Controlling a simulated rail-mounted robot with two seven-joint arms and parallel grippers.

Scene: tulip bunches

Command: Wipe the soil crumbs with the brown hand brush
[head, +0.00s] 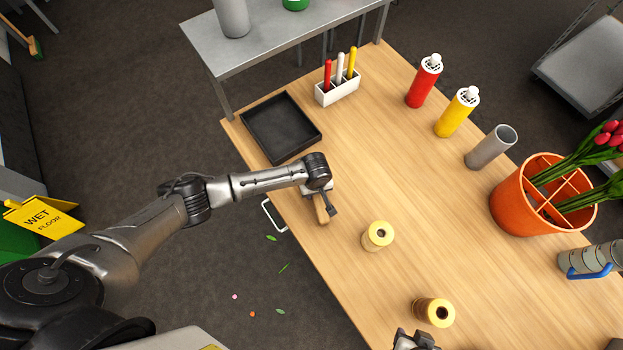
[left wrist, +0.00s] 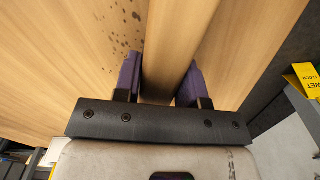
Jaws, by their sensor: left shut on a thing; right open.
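The brown hand brush (head: 321,210) is near the left edge of the wooden table, mostly hidden under my left wrist in the head view. My left gripper (head: 322,195) is shut on it; in the left wrist view its purple fingers (left wrist: 159,85) stand either side of the brush's wooden handle (left wrist: 172,40). The soil crumbs (left wrist: 124,30) are dark specks on the table, left of the handle in the left wrist view. I cannot make them out in the head view. My right gripper (head: 415,341) is open at the bottom edge, partly cut off.
A black tray (head: 255,126) lies beyond the brush. A white marker holder (head: 337,93), red bottle (head: 424,82), yellow bottle (head: 457,112), grey cylinder (head: 491,147) and orange tulip bucket (head: 520,208) stand further off. The table's middle is clear.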

